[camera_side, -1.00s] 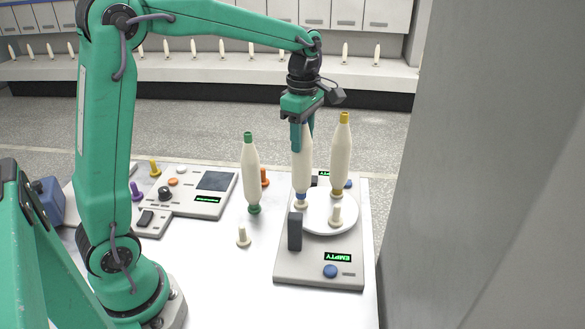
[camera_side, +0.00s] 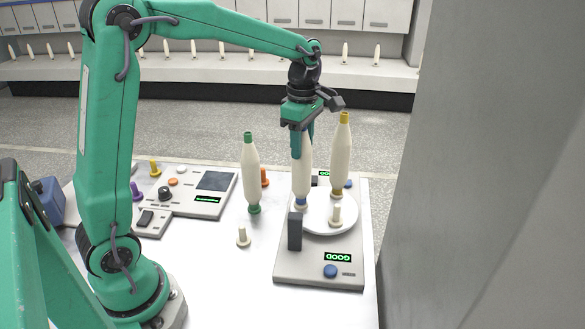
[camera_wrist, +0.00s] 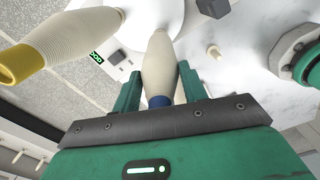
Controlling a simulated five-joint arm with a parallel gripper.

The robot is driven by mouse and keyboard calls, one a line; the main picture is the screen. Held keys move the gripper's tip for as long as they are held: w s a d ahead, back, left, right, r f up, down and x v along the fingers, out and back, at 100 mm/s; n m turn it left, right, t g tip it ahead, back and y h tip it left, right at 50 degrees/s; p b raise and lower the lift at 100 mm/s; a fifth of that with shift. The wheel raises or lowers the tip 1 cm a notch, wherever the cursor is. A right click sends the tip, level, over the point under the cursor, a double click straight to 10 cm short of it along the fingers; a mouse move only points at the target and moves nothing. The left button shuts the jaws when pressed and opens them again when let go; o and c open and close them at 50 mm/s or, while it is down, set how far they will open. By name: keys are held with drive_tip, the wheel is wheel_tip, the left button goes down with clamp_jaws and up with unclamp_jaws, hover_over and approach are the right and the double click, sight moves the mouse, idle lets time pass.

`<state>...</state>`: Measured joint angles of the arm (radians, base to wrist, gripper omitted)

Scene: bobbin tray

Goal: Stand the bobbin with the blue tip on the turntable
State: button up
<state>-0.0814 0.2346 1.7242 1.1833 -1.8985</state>
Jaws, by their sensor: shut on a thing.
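My gripper (camera_side: 302,150) is shut on the upper part of the blue-tipped bobbin (camera_side: 302,180), a cream bobbin that looks upright. Its lower blue end sits at the left of the white turntable (camera_side: 322,226), over a peg there; a dark post partly hides the spot. In the wrist view the same bobbin (camera_wrist: 159,66) lies between my fingers, its blue end close to the palm. A yellow-tipped bobbin (camera_side: 341,160) stands at the turntable's far side. A bare cream peg (camera_side: 337,214) stands at the turntable's front right.
A green-tipped bobbin (camera_side: 251,175) stands to the left. A loose cream peg (camera_side: 242,237) stands on the table. A grey control box (camera_side: 185,191) lies further left.

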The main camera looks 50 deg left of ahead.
idle(0.3)
drive_tip(key=o, duration=1.4)
drive_tip(key=shift+r, duration=0.1)
drive_tip(key=shift+r, duration=3.85)
drive_tip(key=shift+s, duration=0.1)
